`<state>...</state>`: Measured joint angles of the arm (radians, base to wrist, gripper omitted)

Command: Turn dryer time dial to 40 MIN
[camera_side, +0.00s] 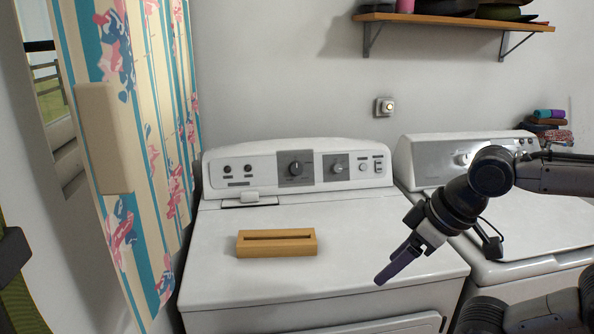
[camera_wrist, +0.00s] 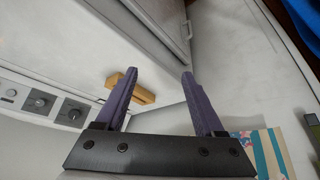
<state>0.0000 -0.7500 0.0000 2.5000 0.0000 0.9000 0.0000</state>
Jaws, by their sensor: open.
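The white dryer (camera_side: 400,268) has a back control panel (camera_side: 218,166) with several knobs. The labels are too small to read, so I cannot tell which is the time dial. My gripper (camera_side: 381,278) is over the front right of the dryer top, well away from the panel. In the wrist view its purple fingers (camera_wrist: 160,73) are apart and empty.
A wooden slotted block (camera_side: 277,254) lies on the dryer top. A second white machine (camera_side: 540,225) stands at the right. A shelf (camera_side: 460,20) is high on the wall, and a patterned curtain (camera_side: 150,150) hangs at the left. The space before the panel is clear.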

